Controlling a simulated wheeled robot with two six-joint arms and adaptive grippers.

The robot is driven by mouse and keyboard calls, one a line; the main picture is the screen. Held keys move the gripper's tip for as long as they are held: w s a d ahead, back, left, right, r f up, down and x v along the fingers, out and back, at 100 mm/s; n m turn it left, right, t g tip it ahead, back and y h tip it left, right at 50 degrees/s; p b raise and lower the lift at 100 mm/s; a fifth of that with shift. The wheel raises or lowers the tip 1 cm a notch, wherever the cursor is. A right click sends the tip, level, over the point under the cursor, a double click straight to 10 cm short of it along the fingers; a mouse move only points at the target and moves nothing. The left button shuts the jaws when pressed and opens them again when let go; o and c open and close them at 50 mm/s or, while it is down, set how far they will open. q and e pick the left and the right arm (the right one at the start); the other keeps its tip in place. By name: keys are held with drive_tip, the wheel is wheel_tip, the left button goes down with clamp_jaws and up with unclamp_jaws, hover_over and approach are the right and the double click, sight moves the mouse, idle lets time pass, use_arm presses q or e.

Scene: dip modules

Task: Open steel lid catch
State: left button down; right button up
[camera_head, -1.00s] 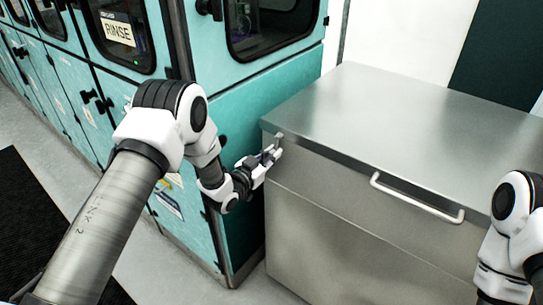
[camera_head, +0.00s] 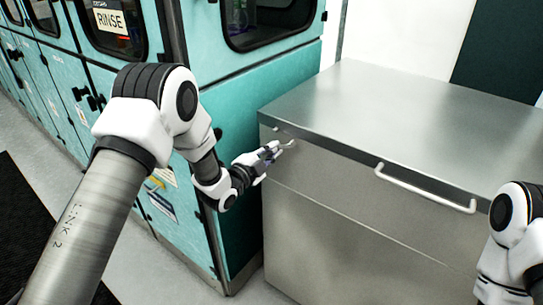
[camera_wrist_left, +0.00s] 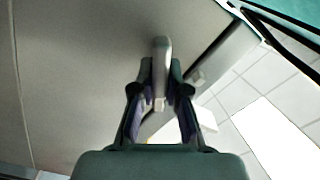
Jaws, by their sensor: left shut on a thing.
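The steel lid catch (camera_head: 287,145) is a small metal lever at the left end of the steel chest's front, just under the lid (camera_head: 400,110). My left gripper (camera_head: 275,150) is shut on the lever, beside the chest's left front corner. In the left wrist view the lever (camera_wrist_left: 161,55) stands between the fingertips of my left gripper (camera_wrist_left: 161,80). The lid lies flat on the steel chest (camera_head: 330,220). My right arm shows at the right edge, but its gripper is out of frame.
A white bar handle (camera_head: 425,190) sticks out of the chest's front, right of the catch. A teal cabinet (camera_head: 240,130) with a RINSE sign stands close on the left, behind my left arm.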

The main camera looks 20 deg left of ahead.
use_arm(q)
drive_tip(key=shift+s+d+f+m+b, duration=0.15)
drive_tip(key=shift+m+b, duration=0.35)
drive_tip(key=shift+m, duration=0.35)
drive_tip(key=shift+w+a+f+m+b, duration=0.15)
drive_tip(key=shift+m+b, duration=0.35)
drive_tip(key=shift+m, duration=0.35)
drive_tip(key=shift+s+d, duration=0.1)
drive_tip(key=c, duration=1.2)
unclamp_jaws()
drive_tip(key=shift+o, duration=0.2)
drive_tip(key=shift+r, duration=0.1)
drive_tip(key=v, duration=1.2)
